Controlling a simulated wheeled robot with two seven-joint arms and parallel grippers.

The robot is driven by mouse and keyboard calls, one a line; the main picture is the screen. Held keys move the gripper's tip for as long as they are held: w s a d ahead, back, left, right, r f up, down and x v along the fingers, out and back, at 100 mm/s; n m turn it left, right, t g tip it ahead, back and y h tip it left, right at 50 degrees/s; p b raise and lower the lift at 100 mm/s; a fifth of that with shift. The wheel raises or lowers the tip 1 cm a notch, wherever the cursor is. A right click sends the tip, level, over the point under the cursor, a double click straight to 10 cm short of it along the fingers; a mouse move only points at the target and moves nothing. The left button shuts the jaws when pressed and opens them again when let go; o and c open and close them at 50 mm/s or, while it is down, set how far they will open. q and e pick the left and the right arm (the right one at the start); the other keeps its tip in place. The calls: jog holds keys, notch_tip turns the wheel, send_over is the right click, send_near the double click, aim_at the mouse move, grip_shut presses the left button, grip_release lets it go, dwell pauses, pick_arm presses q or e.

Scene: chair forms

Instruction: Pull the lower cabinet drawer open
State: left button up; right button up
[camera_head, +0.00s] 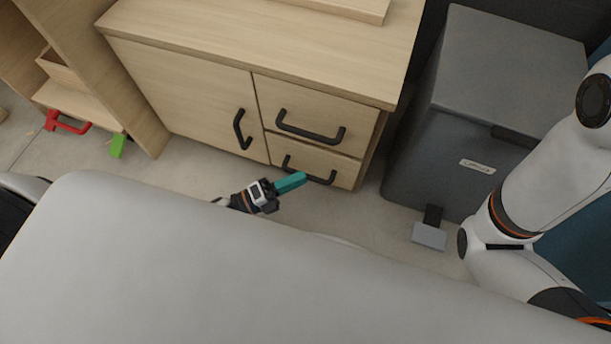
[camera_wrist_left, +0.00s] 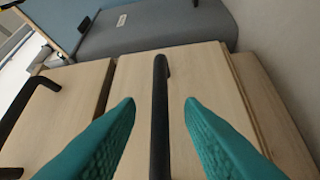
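The wooden cabinet (camera_head: 185,85) has a door at left and two stacked drawers at right. The lower drawer (camera_head: 345,175) looks shut, with a black bar handle (camera_head: 322,180) partly hidden behind my left gripper (camera_head: 303,178). That gripper has teal fingers and is in front of the lower drawer. In the left wrist view, the lower drawer's handle (camera_wrist_left: 160,120) runs between the two open fingers, with a gap on each side. I cannot tell how deep the fingers reach past the bar. My right gripper is out of view; only the right arm shows.
The upper drawer (camera_head: 300,105) is shut, with its own black handle (camera_head: 310,133). A grey pedal bin (camera_head: 430,150) stands right of the cabinet. A red item (camera_head: 68,124) and a green block (camera_head: 117,146) are at left. Some floor is clear before the cabinet.

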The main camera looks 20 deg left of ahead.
pick_arm(q)
jog(key=shift+x, duration=1.5)
jog(key=shift+c, duration=0.3)
grip_shut()
